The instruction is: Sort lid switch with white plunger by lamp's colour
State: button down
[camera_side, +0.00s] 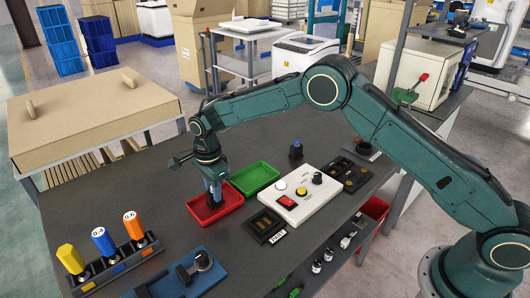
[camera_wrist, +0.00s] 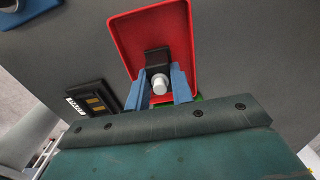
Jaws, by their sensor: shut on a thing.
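My gripper (camera_side: 213,194) points down over the red tray (camera_side: 232,206), with its blue fingers shut on the lid switch. In the wrist view the switch (camera_wrist: 157,57) is a black body with a white round plunger (camera_wrist: 160,84), between the blue fingers and against the red tray (camera_wrist: 123,32). Whether the switch touches the tray floor I cannot tell. The green tray (camera_side: 262,187) lies just behind and right of the red one and looks empty. A white control box (camera_side: 311,202) carries a red rocker, a black knob and a small yellowish lamp (camera_side: 301,191).
A black holder (camera_side: 268,226) with slots stands right of the red tray, and another (camera_side: 345,172) is behind the box. Orange, blue and yellow handles (camera_side: 103,240) stand in a rack front left. A blue fixture (camera_side: 197,272) is at the front edge.

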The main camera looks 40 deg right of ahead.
jog(key=shift+f, duration=0.3)
jog(key=c, duration=1.1)
grip_release()
jog(key=shift+c, duration=0.2)
jog(key=shift+r, duration=0.15)
jog(key=shift+r, duration=3.35)
jog(key=shift+r, duration=0.1)
